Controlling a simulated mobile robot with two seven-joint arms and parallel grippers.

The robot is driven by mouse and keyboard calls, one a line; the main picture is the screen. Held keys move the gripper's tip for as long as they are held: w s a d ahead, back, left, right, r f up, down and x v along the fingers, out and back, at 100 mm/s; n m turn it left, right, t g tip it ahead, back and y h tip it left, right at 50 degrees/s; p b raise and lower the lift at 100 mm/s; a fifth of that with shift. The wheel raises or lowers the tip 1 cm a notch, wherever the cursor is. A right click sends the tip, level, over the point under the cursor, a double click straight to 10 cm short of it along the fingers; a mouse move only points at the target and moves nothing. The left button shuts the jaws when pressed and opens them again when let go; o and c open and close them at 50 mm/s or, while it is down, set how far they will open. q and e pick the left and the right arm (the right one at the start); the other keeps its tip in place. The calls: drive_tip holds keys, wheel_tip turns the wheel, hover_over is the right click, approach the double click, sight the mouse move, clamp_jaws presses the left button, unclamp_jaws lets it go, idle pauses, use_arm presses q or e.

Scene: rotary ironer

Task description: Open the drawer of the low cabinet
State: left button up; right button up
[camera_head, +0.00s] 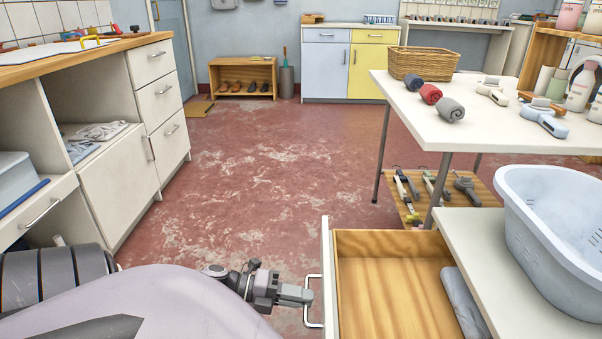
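The drawer (385,258) of the low cabinet is pulled well out toward the left, showing its bare wooden inside. Its white front panel (328,275) carries a metal bar handle (313,322). The cabinet's white top (478,240) is at the lower right. My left gripper (308,297) is at the handle, its fingers closed around the bar from the left. The fingertips are small in view and partly hidden by the bar. My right gripper is not in view.
A grey folded cloth (463,300) lies in the drawer. A pale blue laundry basket (550,230) stands on the cabinet. A white table (480,122) with rolled cloths is behind it. A counter with cabinets (118,180) lines the left. The red floor (260,190) between is clear.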

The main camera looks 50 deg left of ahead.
use_arm(q)
drive_tip(key=o, duration=0.3)
drive_tip(key=shift+o, duration=0.2)
drive_tip(key=p+v, duration=0.1)
drive_tip(key=v, duration=0.6)
drive_tip(key=shift+p, duration=0.35)
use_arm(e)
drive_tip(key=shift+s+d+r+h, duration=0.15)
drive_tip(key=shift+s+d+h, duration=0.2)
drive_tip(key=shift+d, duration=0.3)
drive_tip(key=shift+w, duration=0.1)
